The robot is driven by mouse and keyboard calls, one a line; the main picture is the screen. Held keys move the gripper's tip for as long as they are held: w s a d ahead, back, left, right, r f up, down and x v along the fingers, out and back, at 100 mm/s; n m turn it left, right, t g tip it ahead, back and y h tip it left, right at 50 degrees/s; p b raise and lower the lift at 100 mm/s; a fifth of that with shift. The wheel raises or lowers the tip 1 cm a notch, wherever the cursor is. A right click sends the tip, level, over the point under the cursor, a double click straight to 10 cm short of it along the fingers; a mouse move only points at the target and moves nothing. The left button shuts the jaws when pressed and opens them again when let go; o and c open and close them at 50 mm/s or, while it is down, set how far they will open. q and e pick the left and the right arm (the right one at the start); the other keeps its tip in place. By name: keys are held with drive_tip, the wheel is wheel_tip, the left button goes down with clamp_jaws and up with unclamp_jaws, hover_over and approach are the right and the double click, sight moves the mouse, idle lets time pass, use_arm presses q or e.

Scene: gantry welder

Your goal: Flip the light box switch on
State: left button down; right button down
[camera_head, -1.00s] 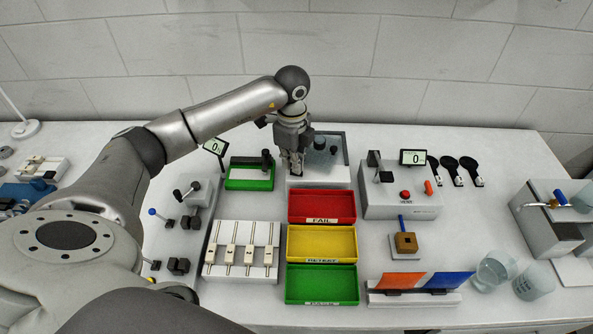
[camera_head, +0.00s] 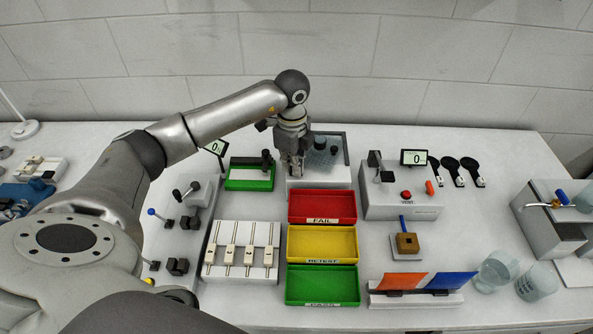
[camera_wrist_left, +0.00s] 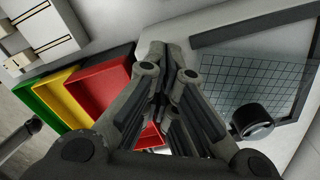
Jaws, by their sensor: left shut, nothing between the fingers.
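The light box (camera_head: 318,181) stands at the back middle of the table, with a gridded panel (camera_head: 326,160) on its top. The panel looks pale bluish with its grid visible; it also fills the right of the left wrist view (camera_wrist_left: 252,84). My left gripper (camera_head: 297,172) points down at the left front part of the light box. It is shut and empty; its fingers also show in the left wrist view (camera_wrist_left: 168,85). I cannot make out the switch; the fingers cover that part of the box. My right gripper is not in view.
A dark round piece (camera_head: 320,142) stands on the panel. The red tray (camera_head: 322,206) lies just in front of the box, with yellow and green trays nearer. A green-framed fixture (camera_head: 249,184) is close left and a device with a red button (camera_head: 400,207) is right.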

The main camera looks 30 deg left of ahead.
use_arm(q)
drive_tip(key=shift+w+r+p, duration=0.1)
drive_tip(key=shift+r+p, duration=0.7)
drive_tip(key=shift+r, duration=0.1)
drive_tip(key=shift+r+p, duration=1.8)
drive_tip(key=shift+r, duration=0.7)
